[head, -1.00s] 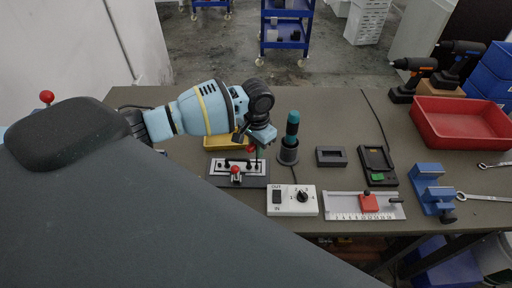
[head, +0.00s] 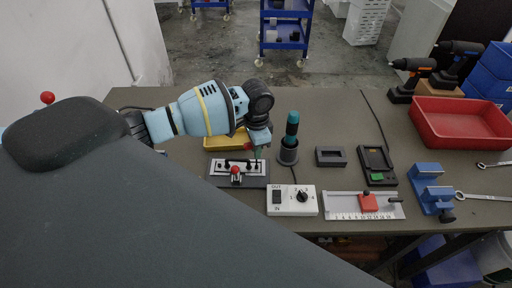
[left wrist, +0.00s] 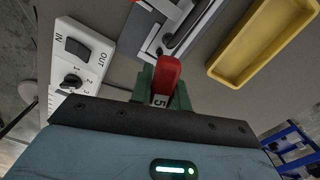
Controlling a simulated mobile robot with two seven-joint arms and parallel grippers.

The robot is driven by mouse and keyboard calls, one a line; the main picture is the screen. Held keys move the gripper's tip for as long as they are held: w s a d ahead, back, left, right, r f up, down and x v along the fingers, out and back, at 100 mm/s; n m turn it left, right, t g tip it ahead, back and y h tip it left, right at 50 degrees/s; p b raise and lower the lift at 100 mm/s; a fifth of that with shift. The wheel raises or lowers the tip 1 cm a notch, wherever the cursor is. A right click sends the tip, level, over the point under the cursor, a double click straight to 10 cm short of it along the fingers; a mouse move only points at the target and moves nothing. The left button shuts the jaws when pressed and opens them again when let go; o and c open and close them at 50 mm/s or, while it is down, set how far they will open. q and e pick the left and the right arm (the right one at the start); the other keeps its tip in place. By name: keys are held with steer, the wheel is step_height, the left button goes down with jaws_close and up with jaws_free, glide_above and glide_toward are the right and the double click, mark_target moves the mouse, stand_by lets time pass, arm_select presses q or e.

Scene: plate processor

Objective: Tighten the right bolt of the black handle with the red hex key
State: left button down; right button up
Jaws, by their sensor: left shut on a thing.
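The black handle (head: 240,162) sits on a white plate on a dark base (head: 225,181), left of centre on the table. It shows partly at the top of the left wrist view (left wrist: 190,24). My left gripper (head: 259,151) is over the right end of the handle. In the left wrist view its green fingers (left wrist: 164,92) are shut on the red hex key (left wrist: 166,72), marked 5. The key's shaft and tip are hidden, so I cannot tell whether it sits in the right bolt. My right gripper is in neither view.
A red knob (head: 235,170) stands at the front of the plate. A yellow tray (head: 214,143) lies behind it. A white switch box (head: 291,201) and a dark holder with a teal-topped tool (head: 289,155) stand close on the right.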

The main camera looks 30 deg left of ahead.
arm_select(q)
steer(key=shift+m, duration=1.7)
steer(key=shift+m, duration=3.1)
